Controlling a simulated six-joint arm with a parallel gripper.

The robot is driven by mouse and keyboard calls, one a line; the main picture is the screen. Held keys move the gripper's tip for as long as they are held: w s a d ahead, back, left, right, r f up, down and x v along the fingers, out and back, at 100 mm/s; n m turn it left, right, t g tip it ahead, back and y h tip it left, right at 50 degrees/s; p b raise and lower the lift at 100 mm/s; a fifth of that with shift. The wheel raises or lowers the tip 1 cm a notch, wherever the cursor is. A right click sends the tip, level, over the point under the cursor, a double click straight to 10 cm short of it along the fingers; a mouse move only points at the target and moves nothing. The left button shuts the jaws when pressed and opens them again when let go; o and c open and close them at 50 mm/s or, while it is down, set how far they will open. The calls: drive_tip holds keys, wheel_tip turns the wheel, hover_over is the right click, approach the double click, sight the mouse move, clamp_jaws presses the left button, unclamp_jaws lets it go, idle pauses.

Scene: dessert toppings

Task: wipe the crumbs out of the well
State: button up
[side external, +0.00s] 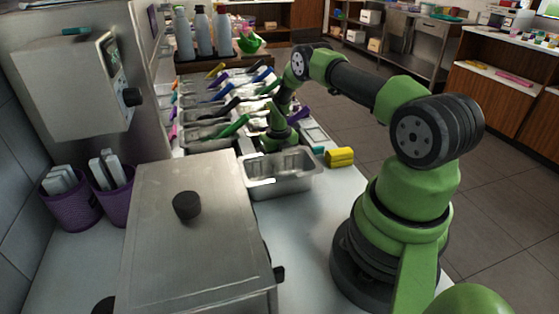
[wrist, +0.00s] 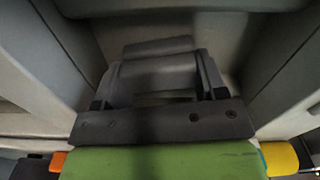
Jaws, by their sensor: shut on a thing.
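The well is a metal pan (side external: 300,188) at the front end of the row in the side view. Its pale walls (wrist: 55,45) surround my gripper in the wrist view. My gripper (side external: 280,150) points down at the far side of the well, its tips partly hidden. In the wrist view my gripper (wrist: 158,72) is shut on a grey, pad-like thing (wrist: 157,47) low in the well. I cannot tell whether the pad touches the floor. I cannot make out any crumbs; a small bright patch shows on the near inner wall.
A yellow block (side external: 339,156) lies on the counter right of the well. Pans with coloured handles (side external: 225,100) stand behind it. A large lidded metal box (side external: 190,235) stands at the front left. The counter in front of the well (side external: 300,225) is clear.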

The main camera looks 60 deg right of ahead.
drive_tip(key=shift+s+d+f, duration=0.2)
drive_tip(key=shift+s+d, duration=1.1)
drive_tip(key=shift+s, duration=0.05)
drive_tip(key=shift+w+a+r, duration=0.1)
drive_tip(key=shift+w+a, duration=1.35)
drive_tip(key=shift+s+d+f, duration=0.1)
drive_tip(key=shift+s+d, duration=0.2)
drive_tip(key=shift+d, duration=0.45)
drive_tip(key=shift+s+d+f, duration=0.1)
drive_tip(key=shift+s+d, duration=0.15)
drive_tip(key=shift+d, duration=0.45)
drive_tip(key=shift+s+d, duration=0.3)
drive_tip(key=shift+d, duration=0.45)
drive_tip(key=shift+w+a+r, duration=0.1)
drive_tip(key=shift+w+a, duration=1.3)
drive_tip(key=shift+a, duration=0.25)
drive_tip(key=shift+s+d+r, duration=0.2)
drive_tip(key=shift+s+d, duration=1.15)
drive_tip(key=shift+d, duration=0.25)
drive_tip(key=shift+w+a+f, duration=0.1)
drive_tip(key=shift+w+a, duration=0.1)
drive_tip(key=shift+a, duration=0.3)
drive_tip(key=shift+w+a+f, duration=0.1)
drive_tip(key=shift+w+a, duration=0.1)
drive_tip(key=shift+a, duration=0.3)
drive_tip(key=shift+r, duration=0.1)
wheel_tip(320, 180, up, 13)
